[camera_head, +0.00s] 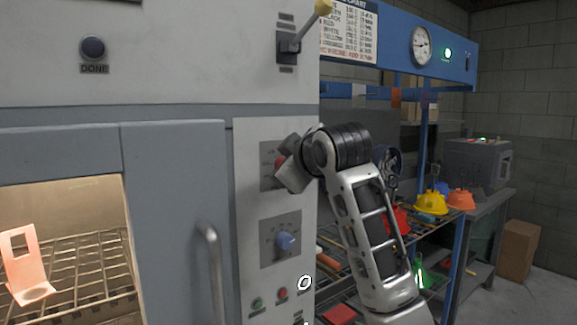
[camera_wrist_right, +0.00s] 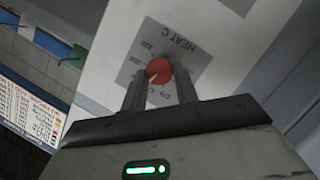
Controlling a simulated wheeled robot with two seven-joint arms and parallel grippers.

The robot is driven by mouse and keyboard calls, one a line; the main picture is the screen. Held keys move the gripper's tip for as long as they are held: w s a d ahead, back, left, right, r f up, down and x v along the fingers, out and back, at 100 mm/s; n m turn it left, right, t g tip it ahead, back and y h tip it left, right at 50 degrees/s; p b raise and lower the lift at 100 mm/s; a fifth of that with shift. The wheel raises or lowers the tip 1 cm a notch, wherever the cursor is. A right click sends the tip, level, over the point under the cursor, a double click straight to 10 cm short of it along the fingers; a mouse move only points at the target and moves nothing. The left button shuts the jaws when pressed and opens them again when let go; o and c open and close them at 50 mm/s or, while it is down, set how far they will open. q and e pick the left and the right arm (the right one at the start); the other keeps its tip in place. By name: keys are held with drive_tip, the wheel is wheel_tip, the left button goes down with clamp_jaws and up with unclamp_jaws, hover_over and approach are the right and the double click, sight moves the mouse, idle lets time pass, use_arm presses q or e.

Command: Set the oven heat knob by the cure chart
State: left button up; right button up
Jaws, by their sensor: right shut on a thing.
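The oven's heat knob is red and round (camera_wrist_right: 159,71), on a grey dial plate (camera_wrist_right: 165,55) marked HEAT C in the right wrist view. In the head view the knob (camera_head: 280,163) is mostly hidden by my right gripper (camera_head: 290,172). My right gripper's two fingers (camera_wrist_right: 160,90) are on either side of the knob, shut on it. The exact pointer setting is too small to read. The cure chart (camera_head: 349,32) hangs at the top on the blue frame; its rows are partly cut off and too small to read surely. My left gripper is not in view.
A blue knob (camera_head: 285,241) sits below on the same panel, above green and red buttons (camera_head: 282,293). A lever with a yellow ball (camera_head: 323,8) is above. The lit oven chamber (camera_head: 75,225) holds a pinkish bracket (camera_head: 27,265) on a wire rack. The door handle (camera_head: 212,270) sticks out.

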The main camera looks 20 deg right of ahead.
drive_tip(key=m+g+y, duration=0.1)
drive_tip(key=m, duration=0.1)
drive_tip(key=m+y, duration=0.2)
drive_tip(key=m, duration=0.1)
drive_tip(key=d+m+g+y, duration=0.1)
drive_tip(key=m+y, duration=0.1)
drive_tip(key=m, duration=0.1)
drive_tip(key=shift+w+g, duration=0.15)
drive_tip(key=shift+g, duration=0.15)
idle(0.6)
drive_tip(key=shift+m, duration=0.3)
drive_tip(key=o, duration=1)
drive_tip(key=shift+c, duration=0.2)
drive_tip(key=shift+r, duration=0.1)
